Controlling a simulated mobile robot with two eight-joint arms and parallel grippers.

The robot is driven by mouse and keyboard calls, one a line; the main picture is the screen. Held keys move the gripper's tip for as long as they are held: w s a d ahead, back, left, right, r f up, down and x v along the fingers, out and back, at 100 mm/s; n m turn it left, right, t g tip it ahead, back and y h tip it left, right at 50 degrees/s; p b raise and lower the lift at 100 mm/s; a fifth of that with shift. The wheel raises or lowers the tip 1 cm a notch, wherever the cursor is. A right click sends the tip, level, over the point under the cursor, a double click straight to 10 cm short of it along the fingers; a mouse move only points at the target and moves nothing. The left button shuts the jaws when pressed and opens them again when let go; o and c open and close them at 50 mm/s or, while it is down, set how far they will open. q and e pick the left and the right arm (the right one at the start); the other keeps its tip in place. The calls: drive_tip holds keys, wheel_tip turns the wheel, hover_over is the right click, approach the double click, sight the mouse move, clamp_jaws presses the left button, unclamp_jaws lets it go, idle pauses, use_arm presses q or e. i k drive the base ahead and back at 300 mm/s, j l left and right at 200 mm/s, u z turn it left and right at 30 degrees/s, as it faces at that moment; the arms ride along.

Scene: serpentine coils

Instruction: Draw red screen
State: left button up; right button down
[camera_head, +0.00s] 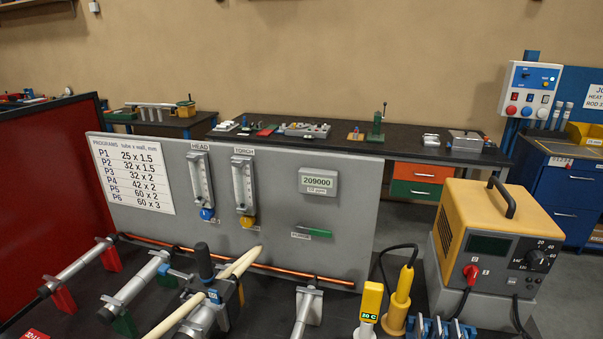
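A large red screen (50,185) with a dark frame stands upright along the left side. I see no handle on the part that shows. Neither of my grippers is in view.
Grey tubes (137,280) on red and green supports lie at the front left. A yellow-topped power unit (492,235) stands at the right, beside a yellow torch (400,300).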

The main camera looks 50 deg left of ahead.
sight(54, 205)
drive_tip(key=u, duration=0.45)
drive_tip(key=j+u, duration=0.1)
drive_tip(key=u, duration=0.85)
drive_tip(key=j+u, duration=0.1)
drive_tip(key=u, duration=0.4)
drive_tip(key=j+u, duration=0.1)
drive_tip(key=u, duration=0.8)
drive_tip(key=j+u, duration=0.1)
drive_tip(key=u, duration=0.85)
